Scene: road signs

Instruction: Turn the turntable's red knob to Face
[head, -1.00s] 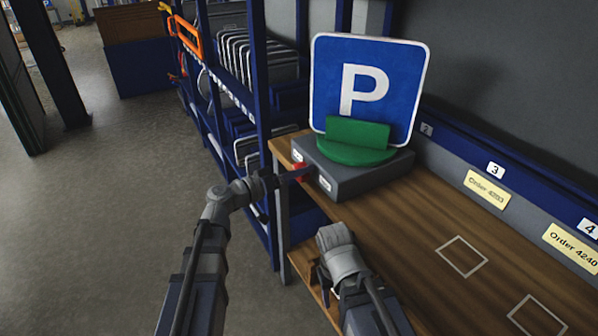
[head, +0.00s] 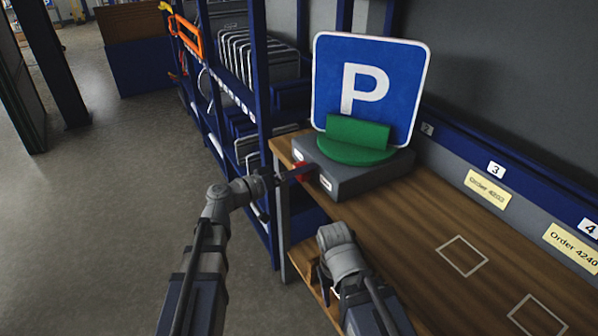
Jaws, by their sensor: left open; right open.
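The turntable has a dark grey box base (head: 366,178) and a green round top (head: 356,152) with a green holder. A blue parking sign (head: 368,90) with a white P stands in the holder, its face towards me. The red knob (head: 299,171) is on the base's left front side, between two small white labels, too small to read. My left gripper (head: 296,173) is open, with its fingertips at the knob; whether they touch it I cannot tell. My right gripper (head: 326,285) is low in front of the bench, its fingers mostly hidden behind its wrist.
The wooden bench (head: 420,225) has white outlined squares and is clear to the right of the turntable. Order cards (head: 487,189) and numbers line the back rail. A blue rack (head: 262,120) holding sign blanks stands at the left. Open floor lies further left.

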